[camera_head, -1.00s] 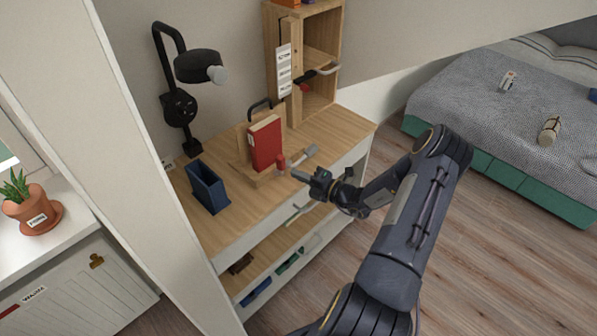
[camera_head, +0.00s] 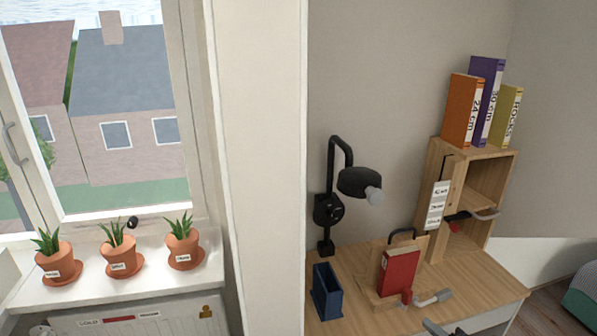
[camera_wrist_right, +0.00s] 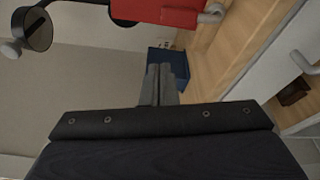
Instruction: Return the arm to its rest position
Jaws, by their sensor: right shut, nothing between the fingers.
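My right gripper (camera_wrist_right: 163,84) shows in the wrist view with its two grey fingers together and nothing between them. The rest of my right arm is out of the head view. The red book stands on a wooden stand on the desk; it also shows at the top of the wrist view (camera_wrist_right: 160,11). My left gripper is in neither view.
The wooden desk (camera_head: 350,318) holds a navy blue holder (camera_head: 327,293), a black lamp (camera_head: 358,184) and a wooden shelf unit (camera_head: 454,168) with several binders on top. At left, three potted plants stand on the white windowsill (camera_head: 90,284). A bed edge (camera_head: 582,296) shows at right.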

